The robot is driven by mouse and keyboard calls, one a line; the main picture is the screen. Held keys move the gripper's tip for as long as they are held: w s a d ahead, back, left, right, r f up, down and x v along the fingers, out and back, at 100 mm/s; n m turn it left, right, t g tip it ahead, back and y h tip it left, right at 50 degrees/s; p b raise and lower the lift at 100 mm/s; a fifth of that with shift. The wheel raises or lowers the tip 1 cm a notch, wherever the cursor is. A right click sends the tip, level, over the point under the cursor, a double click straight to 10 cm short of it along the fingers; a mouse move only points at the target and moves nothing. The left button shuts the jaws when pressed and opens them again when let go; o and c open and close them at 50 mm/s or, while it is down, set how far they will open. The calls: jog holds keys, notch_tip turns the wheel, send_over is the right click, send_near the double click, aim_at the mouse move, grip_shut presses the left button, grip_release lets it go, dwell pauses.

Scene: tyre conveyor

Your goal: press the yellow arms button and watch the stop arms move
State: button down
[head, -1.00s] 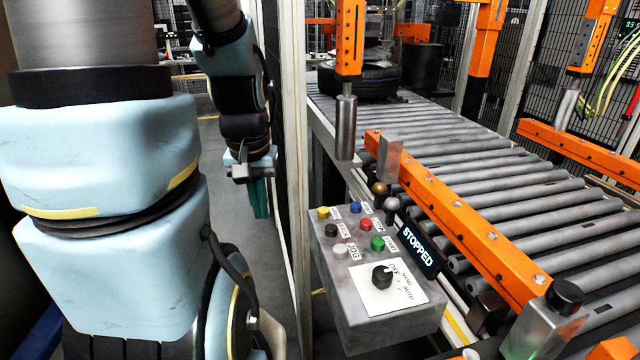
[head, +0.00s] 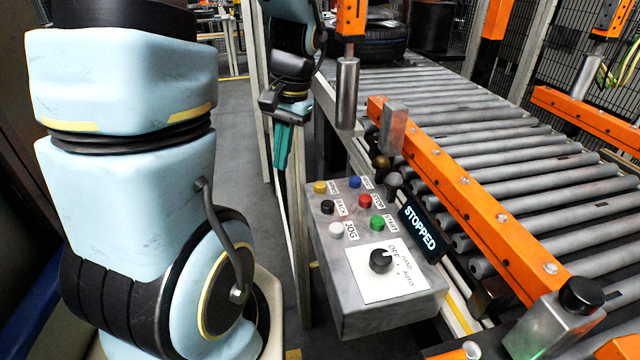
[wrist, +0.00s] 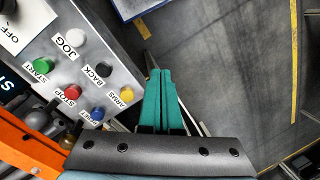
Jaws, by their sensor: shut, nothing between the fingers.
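The yellow arms button (head: 320,187) is at the far left corner of the grey control box (head: 350,315). It also shows in the wrist view (wrist: 113,115), labelled ARMS. My gripper (head: 283,160) is shut and empty, with teal fingers pointing down. It is left of and behind the box, apart from the button. In the wrist view the shut fingers (wrist: 160,75) lie just right of the yellow button. The orange stop arms (head: 465,180) lie along and beyond the conveyor's side.
The box also carries blue, red, black, green and white buttons, a black selector knob (head: 380,260) and a display reading STOPPED (head: 420,228). A roller conveyor (head: 500,150) runs behind, with a tyre (head: 370,50) at its far end. A post stands near my gripper.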

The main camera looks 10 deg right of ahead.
jog(key=w+d+r+m+t+y, duration=0.1)
jog(key=w+d+m+y, duration=0.3)
jog(key=d, duration=0.4)
jog(key=shift+w+d+r+m+t+y, duration=0.4)
jog(key=shift+r+m+y, duration=0.2)
jog(key=shift+m, duration=0.3)
jog(key=shift+f, duration=0.1)
jog(key=b, duration=0.6)
send_over(324, 183)
notch_tip(324, 183, down, 7)
jog(key=shift+s+a+r, duration=0.1)
jog(key=shift+r, duration=0.05)
jog(key=shift+f+b, duration=0.5)
jog(key=shift+f, duration=0.5)
jog(key=shift+f, duration=0.4)
